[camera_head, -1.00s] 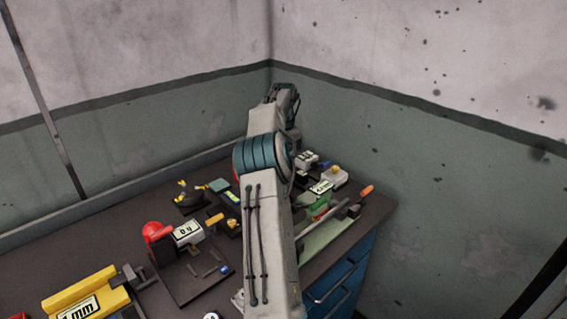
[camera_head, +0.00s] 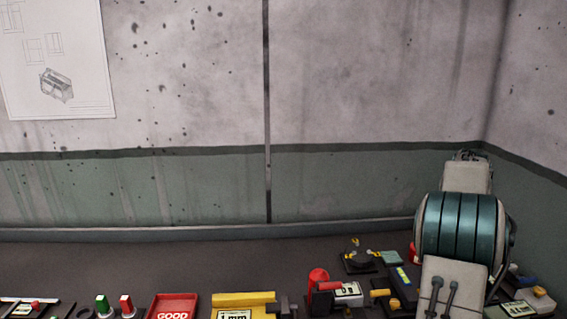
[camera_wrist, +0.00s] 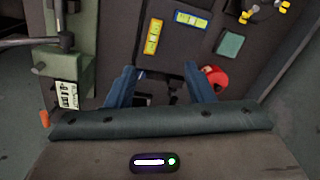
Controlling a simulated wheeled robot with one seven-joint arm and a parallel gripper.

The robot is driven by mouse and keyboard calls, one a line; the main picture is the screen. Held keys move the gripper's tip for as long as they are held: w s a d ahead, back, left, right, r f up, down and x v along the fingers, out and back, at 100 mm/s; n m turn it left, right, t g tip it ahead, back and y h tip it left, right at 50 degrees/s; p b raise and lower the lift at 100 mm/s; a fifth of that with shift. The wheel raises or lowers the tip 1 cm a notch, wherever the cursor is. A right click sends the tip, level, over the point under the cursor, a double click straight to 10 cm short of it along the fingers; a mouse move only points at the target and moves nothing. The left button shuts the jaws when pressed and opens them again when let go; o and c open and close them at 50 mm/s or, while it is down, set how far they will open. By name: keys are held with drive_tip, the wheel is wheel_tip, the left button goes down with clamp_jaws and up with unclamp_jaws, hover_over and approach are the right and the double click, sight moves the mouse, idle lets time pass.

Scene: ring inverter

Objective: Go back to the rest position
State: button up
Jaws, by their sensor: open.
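My gripper (camera_wrist: 162,88) shows in the wrist view, its two blue fingers spread apart with nothing held between them. It is above the dark bench top (camera_wrist: 125,28), with small dark parts visible below and between the fingers. In the head view my arm stands at the right of the bench, and the gripper itself is hidden behind it.
A red part (camera_wrist: 214,75) is close to the right finger. A green machine with a lever (camera_wrist: 68,45) stands left. The back left is clear.

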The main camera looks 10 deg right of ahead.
drive_tip(key=s+a+r+n+t, duration=0.1)
drive_tip(key=s+a+r+n, duration=0.2)
drive_tip(key=a, duration=0.8)
drive_tip(key=s+a+r+n, duration=0.1)
drive_tip(key=s+a+n, duration=0.35)
drive_tip(key=a, duration=0.65)
drive_tip(key=s+a+f+n, duration=0.3)
drive_tip(key=s+a, duration=0.3)
drive_tip(key=s, duration=0.2)
drive_tip(key=s+a+f+n+t, duration=0.1)
drive_tip(key=s+a+f+n, duration=0.2)
drive_tip(key=s+a, duration=0.4)
drive_tip(key=shift+s+a+f+n, duration=0.25)
drive_tip(key=shift+s+f+n, duration=0.15)
drive_tip(key=shift+s+n, duration=0.4)
drive_tip(key=shift+s+m, duration=0.1)
drive_tip(key=shift+m, duration=0.15)
